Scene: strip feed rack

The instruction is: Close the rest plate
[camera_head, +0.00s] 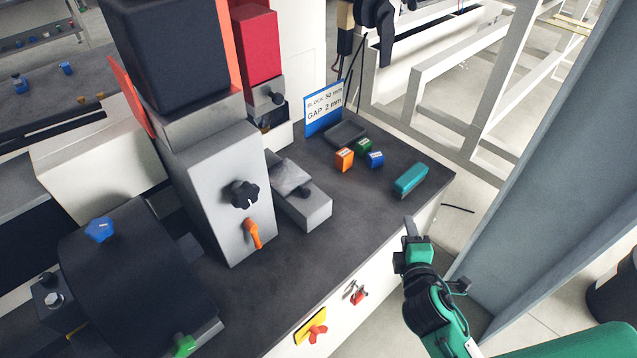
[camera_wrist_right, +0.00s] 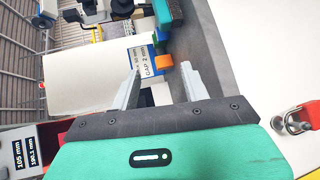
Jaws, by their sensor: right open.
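A grey block (camera_head: 302,205) with a flat plate (camera_head: 289,177) on top and a small dark knob stands beside the grey machine housing (camera_head: 228,190). It may be the rest plate, but I cannot be sure, nor tell whether it is open. The housing carries a black knob (camera_head: 244,194) and an orange lever (camera_head: 254,234). My right gripper (camera_head: 411,232) is beyond the right edge of the dark bench top, apart from the block and empty. In the right wrist view its two fingers (camera_wrist_right: 163,90) are spread apart. My left gripper is not in view.
Orange (camera_head: 344,160), green (camera_head: 363,146), blue (camera_head: 375,159) and teal (camera_head: 410,179) blocks lie on the bench top (camera_head: 350,215). A gap sign (camera_head: 324,108) stands behind them. A red latch (camera_head: 358,295) and a yellow plate (camera_head: 311,325) are on the front face.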

